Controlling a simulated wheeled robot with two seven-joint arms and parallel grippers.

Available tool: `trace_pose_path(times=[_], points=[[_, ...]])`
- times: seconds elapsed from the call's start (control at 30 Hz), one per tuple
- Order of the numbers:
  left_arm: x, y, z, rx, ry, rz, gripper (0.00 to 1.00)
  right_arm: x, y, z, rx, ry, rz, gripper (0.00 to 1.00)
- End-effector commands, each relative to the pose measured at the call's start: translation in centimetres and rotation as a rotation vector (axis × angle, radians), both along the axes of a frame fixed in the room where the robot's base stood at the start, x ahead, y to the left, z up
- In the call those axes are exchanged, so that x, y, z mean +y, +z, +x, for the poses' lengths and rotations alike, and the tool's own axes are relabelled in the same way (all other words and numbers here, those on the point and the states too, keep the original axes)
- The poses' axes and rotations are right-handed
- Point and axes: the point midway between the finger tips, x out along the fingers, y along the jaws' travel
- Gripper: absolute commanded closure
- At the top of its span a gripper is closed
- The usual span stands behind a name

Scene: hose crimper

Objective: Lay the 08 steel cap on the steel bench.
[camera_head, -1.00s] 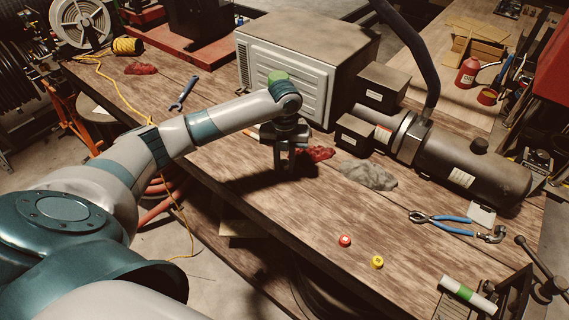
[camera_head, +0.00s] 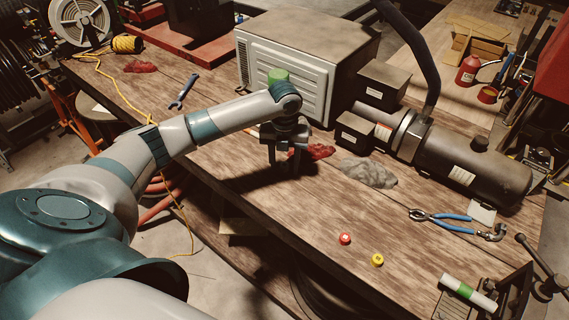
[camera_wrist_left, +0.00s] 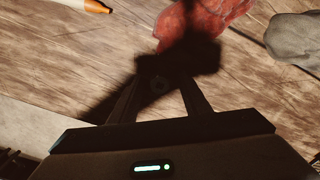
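My left gripper (camera_head: 284,160) is open over the bench, just in front of the microwave-like box. In the left wrist view its two fingers (camera_wrist_left: 160,90) stand apart. The bench (camera_head: 290,215) has a brown, wood-like worn top. My right gripper is not in view.
A red rag (camera_head: 320,152) and a grey rag (camera_head: 368,173) lie right of the gripper. A red cap (camera_head: 345,239) and a yellow cap (camera_head: 377,259) sit nearer the front edge. A white box (camera_head: 300,70) stands behind.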

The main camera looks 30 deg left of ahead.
Motion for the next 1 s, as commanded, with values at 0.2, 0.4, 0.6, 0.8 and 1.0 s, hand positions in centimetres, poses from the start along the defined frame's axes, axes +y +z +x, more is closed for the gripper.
trace_pose_path(times=[0.2, 0.4, 0.6, 0.8, 1.0], points=[[0.0, 0.0, 0.0, 0.001, 0.0, 0.0, 0.57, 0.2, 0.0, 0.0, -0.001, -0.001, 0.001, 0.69], [0.0, 0.4, 0.0, 0.0, 0.0, 0.0, 0.57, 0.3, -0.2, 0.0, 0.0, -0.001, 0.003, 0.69], [0.0, 2.1, 0.1, -0.003, -0.001, 0.0, 0.57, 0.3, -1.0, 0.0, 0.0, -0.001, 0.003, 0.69], [0.0, 5.5, 0.1, -0.005, -0.001, 0.0, 0.57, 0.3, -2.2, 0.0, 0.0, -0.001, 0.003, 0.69], [0.0, 9.6, 0.2, -0.005, -0.001, 0.0, 0.57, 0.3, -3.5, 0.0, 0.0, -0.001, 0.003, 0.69]])
